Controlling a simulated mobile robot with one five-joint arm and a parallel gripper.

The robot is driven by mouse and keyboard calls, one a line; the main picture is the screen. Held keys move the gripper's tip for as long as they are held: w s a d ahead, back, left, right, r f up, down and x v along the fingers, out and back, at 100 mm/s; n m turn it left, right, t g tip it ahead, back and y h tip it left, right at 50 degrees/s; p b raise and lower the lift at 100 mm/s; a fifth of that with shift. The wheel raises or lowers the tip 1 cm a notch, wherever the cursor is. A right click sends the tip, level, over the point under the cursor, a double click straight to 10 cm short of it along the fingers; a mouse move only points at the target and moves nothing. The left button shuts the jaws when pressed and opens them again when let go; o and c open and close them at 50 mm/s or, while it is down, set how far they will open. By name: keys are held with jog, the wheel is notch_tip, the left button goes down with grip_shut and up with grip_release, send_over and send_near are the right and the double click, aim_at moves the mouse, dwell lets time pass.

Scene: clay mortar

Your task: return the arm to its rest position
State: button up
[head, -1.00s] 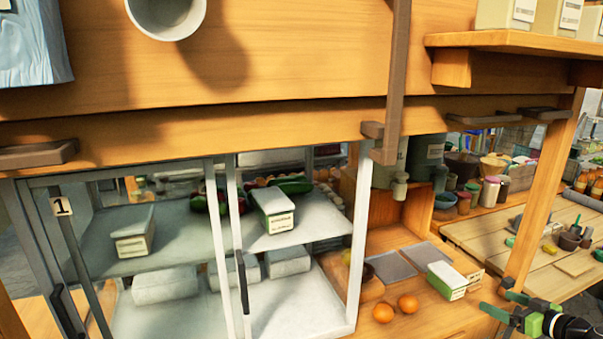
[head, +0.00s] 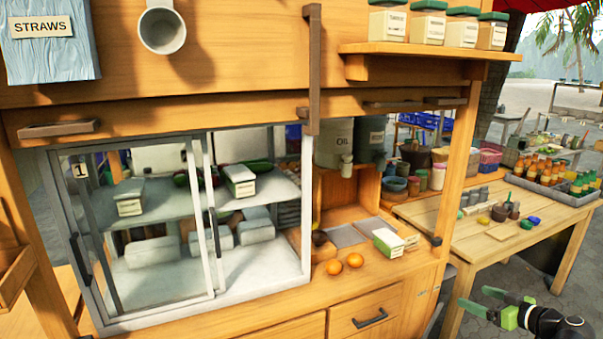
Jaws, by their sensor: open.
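My gripper (head: 478,299) is at the lower right of the head view, at the end of a black arm with green parts. Its green-tipped fingers point left and are spread apart with nothing between them. It shows in front of the grey paved ground, to the right of the cart's drawer front, and appears apart from everything. The rest of my arm runs out past the right edge and is hidden.
A wooden cart has a glass case (head: 258,262) on the left. Two oranges (head: 344,264) and a white-green box (head: 388,242) sit on its counter. A drawer handle (head: 370,318) sticks out below. A wooden table (head: 440,213) stands at right; paved ground before it is clear.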

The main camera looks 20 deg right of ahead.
jog(key=w+a+r+n+g+y+p, duration=0.1)
jog(key=w+a+n+y, duration=0.1)
jog(key=w+a, duration=0.6)
jog(key=w+a+r+n+y+p, duration=0.1)
jog(key=w+a+n+y+p, duration=0.15)
jog(key=w+a, duration=0.6)
jog(key=w+a+f+n+g+y+p, duration=0.1)
jog(key=w+a+n+g, duration=0.1)
jog(key=a, duration=0.9)
jog(key=w+a+f+n+g+y+p, duration=0.1)
jog(key=w+a+g+y, duration=0.15)
jog(key=a, duration=0.75)
jog(key=s+a+f+g+h+p, duration=0.1)
jog(key=s+a+f+g+h, duration=0.15)
jog(key=a, duration=0.85)
jog(key=s+a+f+g+h+p, duration=0.1)
jog(key=s+a+f+g+h, duration=0.2)
jog(key=a, duration=0.7)
jog(key=s+d+f+m+g+h, duration=0.2)
jog(key=s+d+m+g+h, duration=0.1)
jog(key=d+m, duration=0.3)
jog(key=shift+s+f+m+h, duration=0.15)
jog(key=shift+s+m+h, duration=0.2)
jog(key=shift+s+m, duration=0.7)
